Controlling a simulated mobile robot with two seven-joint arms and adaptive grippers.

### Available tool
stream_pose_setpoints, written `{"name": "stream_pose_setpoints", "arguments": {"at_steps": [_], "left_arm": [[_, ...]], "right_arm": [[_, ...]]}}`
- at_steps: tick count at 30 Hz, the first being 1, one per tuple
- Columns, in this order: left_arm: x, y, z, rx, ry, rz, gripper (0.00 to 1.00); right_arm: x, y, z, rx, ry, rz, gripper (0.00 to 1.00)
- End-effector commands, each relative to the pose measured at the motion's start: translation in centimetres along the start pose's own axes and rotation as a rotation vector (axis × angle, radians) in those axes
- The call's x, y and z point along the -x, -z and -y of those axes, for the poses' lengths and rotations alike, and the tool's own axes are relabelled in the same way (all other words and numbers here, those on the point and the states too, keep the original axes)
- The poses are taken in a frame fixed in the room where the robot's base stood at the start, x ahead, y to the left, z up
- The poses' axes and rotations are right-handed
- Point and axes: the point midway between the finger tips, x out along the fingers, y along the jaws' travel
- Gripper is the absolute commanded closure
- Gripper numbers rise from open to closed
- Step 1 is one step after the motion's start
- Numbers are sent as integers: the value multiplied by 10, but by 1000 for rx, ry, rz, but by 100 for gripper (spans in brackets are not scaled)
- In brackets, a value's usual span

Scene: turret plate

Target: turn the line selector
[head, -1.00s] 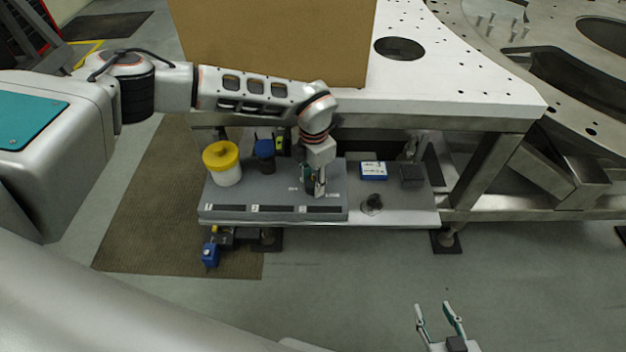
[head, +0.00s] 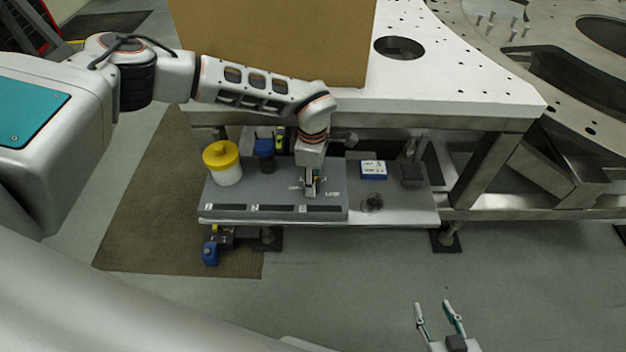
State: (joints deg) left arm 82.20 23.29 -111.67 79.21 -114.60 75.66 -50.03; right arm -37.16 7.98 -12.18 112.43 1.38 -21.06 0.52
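My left gripper (head: 310,192) points down over the right part of the grey panel (head: 232,198) on the low shelf. Its fingers are at or just above the panel, between small white markings, with white lettering (head: 332,194) just to their right. The line selector cannot be made out clearly; the gripper covers the spot between the markings. The fingers look close together, but whether they are shut on anything is too small to tell. My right gripper (head: 433,305) is open and empty at the bottom, over the floor, far from the panel.
On the left of the panel stand a yellow-lidded white jar (head: 224,165) and a dark blue-capped container (head: 265,154). To the right are a blue-and-white box (head: 373,170), a dark box (head: 412,175) and a dark round part (head: 373,203). The white tabletop (head: 440,90) overhangs the shelf.

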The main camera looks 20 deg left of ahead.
Motion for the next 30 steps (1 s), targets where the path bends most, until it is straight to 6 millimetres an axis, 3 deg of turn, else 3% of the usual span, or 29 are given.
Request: {"name": "stream_pose_setpoints", "arguments": {"at_steps": [23,24,25,30], "left_arm": [[1,0,-1,-105,-3,2,90],[1,0,-1,-105,-3,2,61],[1,0,-1,-105,-3,2,53],[1,0,-1,-104,-2,1,52]], "right_arm": [[0,0,0,0,0,1,60],[0,0,0,0,0,1,60],[0,0,0,0,0,1,60],[0,0,0,0,0,1,60]]}}
